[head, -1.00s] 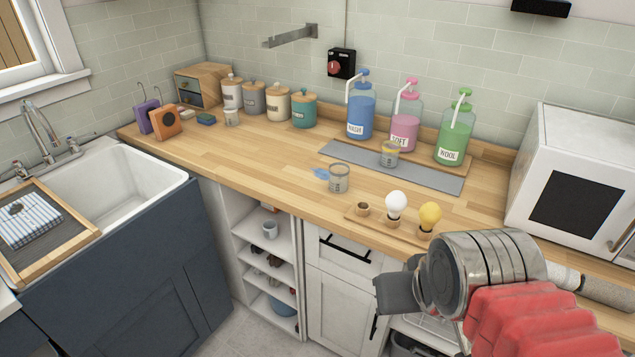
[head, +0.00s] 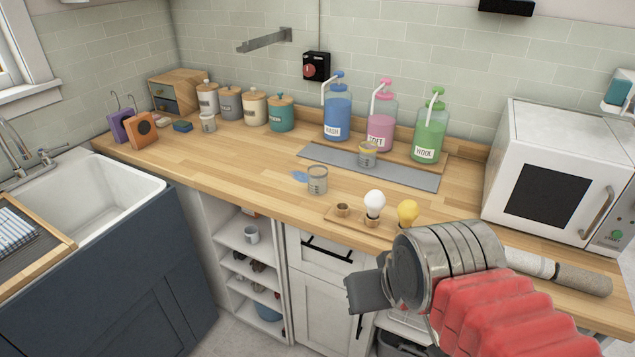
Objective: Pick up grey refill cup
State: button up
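Several small cups stand on the wooden counter, and I cannot tell for sure which is the grey refill cup. A greyish see-through cup (head: 317,181) with markings stands upright near the counter's middle, beside a blue patch. A similar cup with a yellowish band (head: 367,156) stands on the grey mat before the bottles. A small pale cup (head: 208,123) stands before the canisters. A grey mug (head: 251,235) sits on the open shelf below. My gripper (head: 366,292) is at the lower right, in front of the counter and apart from all cups. Its fingers are seen from behind.
Blue, pink and green pump bottles (head: 338,112) stand behind the grey mat (head: 415,178). A holder with a white bulb (head: 374,203) and a yellow bulb (head: 407,212) is near the front edge. A microwave (head: 550,180) stands right. The counter's left-middle is clear.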

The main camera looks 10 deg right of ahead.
aim_at(316, 173)
jog(key=u, duration=0.25)
jog(key=i, duration=0.55)
jog(key=u, duration=2.3)
